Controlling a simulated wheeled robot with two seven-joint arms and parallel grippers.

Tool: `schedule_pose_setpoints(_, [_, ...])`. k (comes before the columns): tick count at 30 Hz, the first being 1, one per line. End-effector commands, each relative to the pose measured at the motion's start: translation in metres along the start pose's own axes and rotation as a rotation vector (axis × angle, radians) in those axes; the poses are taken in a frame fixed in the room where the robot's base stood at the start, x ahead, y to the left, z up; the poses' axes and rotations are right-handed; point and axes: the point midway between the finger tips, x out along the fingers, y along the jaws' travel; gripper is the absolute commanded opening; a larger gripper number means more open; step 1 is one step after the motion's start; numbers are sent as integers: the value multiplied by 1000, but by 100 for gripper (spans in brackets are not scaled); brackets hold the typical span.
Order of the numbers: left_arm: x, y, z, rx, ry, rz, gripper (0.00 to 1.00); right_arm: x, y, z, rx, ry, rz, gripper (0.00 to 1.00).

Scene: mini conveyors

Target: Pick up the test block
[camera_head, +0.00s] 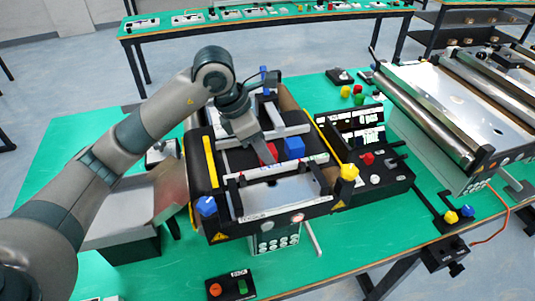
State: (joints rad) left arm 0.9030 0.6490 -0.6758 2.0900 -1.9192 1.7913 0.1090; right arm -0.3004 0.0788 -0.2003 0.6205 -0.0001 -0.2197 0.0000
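My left gripper (264,150) reaches down over the mini conveyor (207,172) in the middle of the table. A red block (267,156) shows at its fingertips, partly hidden by them. I cannot tell whether the fingers touch it or how far apart they are. A blue block (294,146) stands just to the right of the fingers on the dark belt. Neither block carries a readable name, so I cannot tell which is the test block. My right gripper is not in view.
A control box with a display (365,160) stands right of the conveyor. A roller conveyor (430,110) is at the right, and a metal chute (135,205) at the left. A small button box (231,286) lies in front. The green table (75,150) has free room at left.

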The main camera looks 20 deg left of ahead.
Motion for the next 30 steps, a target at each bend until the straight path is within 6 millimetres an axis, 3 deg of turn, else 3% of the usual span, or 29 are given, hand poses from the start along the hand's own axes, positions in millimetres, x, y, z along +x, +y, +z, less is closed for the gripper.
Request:
schedule_pose_setpoints(1, [0, 0, 0, 0, 0, 0, 19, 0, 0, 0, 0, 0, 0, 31])
schedule_pose_setpoints(3, [0, 0, 0, 0, 0, 0, 8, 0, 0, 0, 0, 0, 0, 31])
schedule_pose_setpoints(14, [-2, 0, 1, 0, -1, 1, 8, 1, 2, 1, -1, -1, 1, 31])
schedule_pose_setpoints(23, [-19, 0, 8, 2, -3, 3, 8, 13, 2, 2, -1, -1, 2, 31])
schedule_pose_setpoints(27, [-36, 1, 16, 1, -4, 5, 8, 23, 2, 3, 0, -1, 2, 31])
schedule_pose_setpoints(30, [-39, -9, 35, 6, -4, 1, 8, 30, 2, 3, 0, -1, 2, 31])
